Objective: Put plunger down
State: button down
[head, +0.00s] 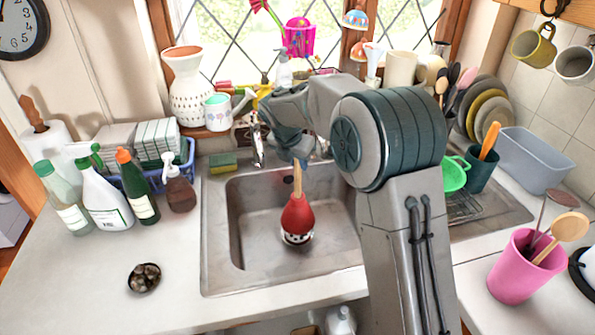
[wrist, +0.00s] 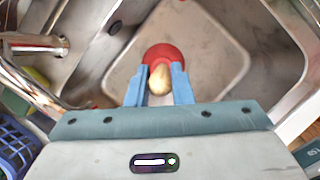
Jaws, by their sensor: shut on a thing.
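The plunger has a red rubber cup (head: 297,215) and a pale wooden handle (head: 297,180). In the head view it is upright inside the sink, with its cup over or on a small round black-and-white patterned thing (head: 298,236) at the bottom. My gripper (wrist: 160,88) is shut on the top of the wooden handle, between its blue fingers. In the wrist view the red cup (wrist: 163,54) shows beyond the handle end. I cannot tell whether the cup bears on the sink floor.
The metal sink basin (head: 260,265) surrounds the plunger. The faucet (head: 258,148) and a sponge (head: 222,162) are at its back edge. Several bottles (head: 103,195) stand left, and a pink cup (head: 518,268) stands right. The left counter front is mostly clear.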

aim_at(295, 170)
jog(key=shift+f, duration=2.05)
jog(key=shift+a, duration=0.1)
jog(key=shift+f, duration=0.6)
jog(key=c, duration=1.3)
grip_release()
